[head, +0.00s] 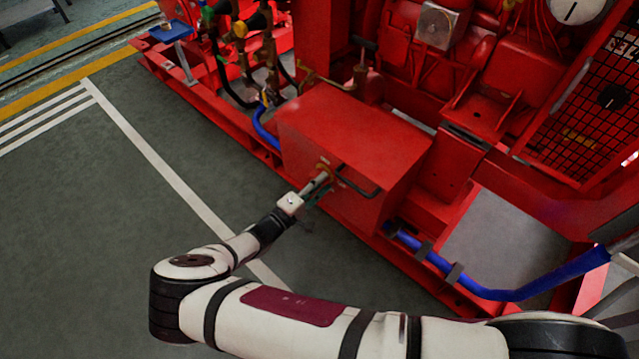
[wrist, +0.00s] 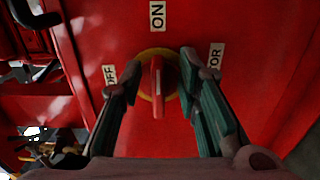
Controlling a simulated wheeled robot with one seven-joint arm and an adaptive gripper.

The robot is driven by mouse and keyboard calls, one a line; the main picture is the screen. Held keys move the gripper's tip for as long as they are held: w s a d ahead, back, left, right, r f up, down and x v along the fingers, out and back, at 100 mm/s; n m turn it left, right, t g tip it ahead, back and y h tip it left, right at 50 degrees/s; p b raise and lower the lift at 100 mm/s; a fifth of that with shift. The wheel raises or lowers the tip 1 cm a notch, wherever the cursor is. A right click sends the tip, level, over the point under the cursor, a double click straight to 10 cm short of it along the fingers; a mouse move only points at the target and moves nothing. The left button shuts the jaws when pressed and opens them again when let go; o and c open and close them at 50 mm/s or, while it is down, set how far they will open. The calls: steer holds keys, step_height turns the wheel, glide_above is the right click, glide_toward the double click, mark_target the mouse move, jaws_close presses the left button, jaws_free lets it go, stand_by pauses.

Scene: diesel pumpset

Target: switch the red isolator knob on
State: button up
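The red isolator knob (wrist: 158,88) sits on a yellow round plate (wrist: 145,55) on a red panel in the wrist view. Its bar is upright in the picture, in line with the ON label (wrist: 157,15) above it. A partly hidden OFF label (wrist: 109,75) is at the left, and a label ending in TOR (wrist: 216,55) is at the right. My gripper (wrist: 160,80) is open, one finger on each side of the knob, with a visible gap to its bar. In the head view my gripper (head: 322,184) is at the front of the red box (head: 350,130); the knob is largely hidden.
A dark bar handle (head: 358,184) sticks out from the box right beside my gripper. Blue hoses (head: 500,292) run low at the right and behind the box's left side. The grey floor (head: 90,230) at the left is clear.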

steer(key=v, duration=1.2)
stand_by(0.4)
